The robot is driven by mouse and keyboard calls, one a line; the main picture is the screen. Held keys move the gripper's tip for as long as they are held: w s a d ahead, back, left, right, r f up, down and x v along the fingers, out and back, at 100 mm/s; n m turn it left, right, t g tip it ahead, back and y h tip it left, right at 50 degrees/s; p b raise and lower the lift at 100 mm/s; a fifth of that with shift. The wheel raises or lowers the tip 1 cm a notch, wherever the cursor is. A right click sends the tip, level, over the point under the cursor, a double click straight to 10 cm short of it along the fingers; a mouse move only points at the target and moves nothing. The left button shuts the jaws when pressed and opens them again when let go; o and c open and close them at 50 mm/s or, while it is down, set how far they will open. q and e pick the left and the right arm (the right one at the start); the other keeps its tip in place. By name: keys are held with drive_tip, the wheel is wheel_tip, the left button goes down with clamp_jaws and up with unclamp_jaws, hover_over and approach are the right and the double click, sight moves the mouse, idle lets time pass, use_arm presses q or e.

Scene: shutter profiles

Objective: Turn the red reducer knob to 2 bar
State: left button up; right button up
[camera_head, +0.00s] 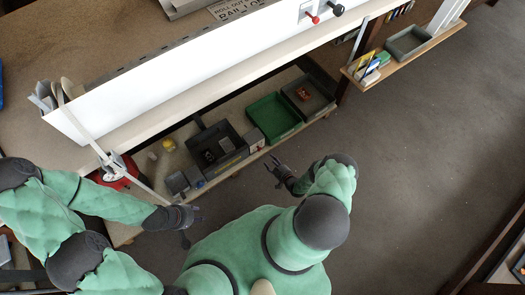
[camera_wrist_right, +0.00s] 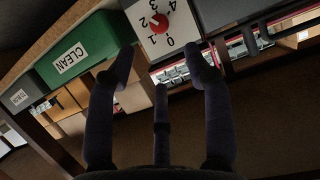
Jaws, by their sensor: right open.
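The red knob (camera_wrist_right: 159,23) sits on a white dial face (camera_wrist_right: 143,12) with printed numbers from 0 to 4 in the right wrist view. Its pointer is too small to read. In the head view, a small grey box (camera_head: 254,143) between the bins appears to carry this dial. My right gripper (camera_wrist_right: 160,50) is open and empty, its fingers spread below the dial and apart from the knob. In the head view the right gripper (camera_head: 275,171) is in front of the shelf. My left gripper (camera_head: 190,219) is farther left, its fingers unclear.
A green bin (camera_head: 273,117) marked CLEAN stands beside the dial box, with a dark bin (camera_head: 207,135) on the other side. A grey bin (camera_head: 309,93) is further right. A white panel (camera_head: 200,62) rises above the shelf. Floor on the right is clear.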

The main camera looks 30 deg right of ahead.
sight(260, 150)
drive_tip(key=shift+m, duration=0.3)
drive_tip(key=b+x, duration=0.4)
drive_tip(key=x, duration=0.6)
drive_tip(key=shift+w+f, duration=0.3)
clamp_jaws()
